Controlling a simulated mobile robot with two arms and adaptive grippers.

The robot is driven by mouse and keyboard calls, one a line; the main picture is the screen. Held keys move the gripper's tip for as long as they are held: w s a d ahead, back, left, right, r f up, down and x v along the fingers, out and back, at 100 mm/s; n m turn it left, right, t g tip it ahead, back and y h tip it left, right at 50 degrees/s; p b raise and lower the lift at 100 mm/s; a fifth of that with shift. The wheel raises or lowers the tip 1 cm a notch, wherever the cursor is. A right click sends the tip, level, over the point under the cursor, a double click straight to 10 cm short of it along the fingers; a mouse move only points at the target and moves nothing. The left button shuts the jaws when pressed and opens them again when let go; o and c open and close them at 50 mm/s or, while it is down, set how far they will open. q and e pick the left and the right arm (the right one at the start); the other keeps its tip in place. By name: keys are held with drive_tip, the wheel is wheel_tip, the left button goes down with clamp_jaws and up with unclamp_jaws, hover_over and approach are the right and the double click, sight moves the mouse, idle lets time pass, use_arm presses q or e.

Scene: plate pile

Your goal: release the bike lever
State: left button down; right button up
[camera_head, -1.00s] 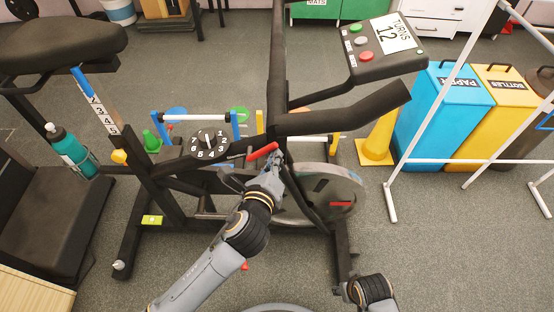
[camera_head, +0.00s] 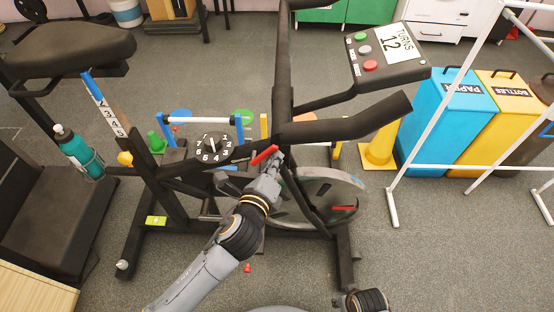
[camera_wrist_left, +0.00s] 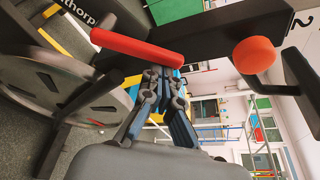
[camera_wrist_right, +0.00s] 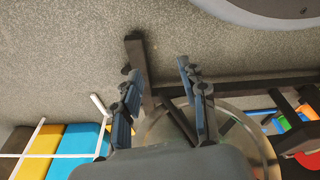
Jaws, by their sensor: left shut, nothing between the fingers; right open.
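The red lever (camera_head: 264,154) sticks out from the dark frame of the exercise bike (camera_head: 283,90), above the flywheel (camera_head: 328,190). It also shows as a red bar in the left wrist view (camera_wrist_left: 137,46). My left gripper (camera_head: 276,158) is shut and empty, with its fingertips right at the lever. In the left wrist view its fingertips (camera_wrist_left: 162,72) are just below the red bar; I cannot tell if they touch it. My right gripper is open and empty in the right wrist view (camera_wrist_right: 155,78), with the bike's foot and flywheel beyond it.
A console (camera_head: 389,55) with coloured buttons stands at the upper right of the bike. A numbered dial (camera_head: 212,146) sits left of the lever. Blue (camera_head: 450,115) and yellow (camera_head: 497,125) bins, a yellow cone (camera_head: 381,148) and a white frame (camera_head: 427,112) stand to the right.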

sight(262, 156)
use_arm(q)
drive_tip(key=a+n, duration=0.1)
drive_tip(key=r+n+h, duration=0.1)
drive_tip(key=n, duration=0.1)
drive_tip(key=shift+a+r+t, duration=0.2)
drive_tip(key=shift+a+t, duration=0.1)
drive_tip(key=shift+a, duration=0.1)
drive_tip(key=shift+a+r+n, duration=0.1)
drive_tip(key=shift+a+n, duration=0.1)
drive_tip(key=shift+n, duration=0.1)
drive_tip(key=shift+a+r+n+t+h, duration=0.2)
drive_tip(key=shift+a+n+t+h, duration=0.15)
drive_tip(key=shift+n, duration=0.35)
drive_tip(key=shift+a+r+n+t+b, duration=0.2)
drive_tip(key=shift+a+n+b, duration=0.1)
drive_tip(key=shift+a+n, duration=0.15)
drive_tip(key=shift+a+r+n+t+b, duration=0.15)
drive_tip(key=shift+a+n+b, duration=0.15)
drive_tip(key=shift+n, duration=0.25)
use_arm(e)
drive_tip(key=shift+w+r, duration=0.3)
drive_tip(key=shift+r, duration=0.35)
drive_tip(key=shift+w+r, duration=0.3)
drive_tip(key=shift+r, duration=0.35)
use_arm(q)
drive_tip(key=shift+w, duration=0.1)
use_arm(e)
drive_tip(key=shift+r, duration=0.1)
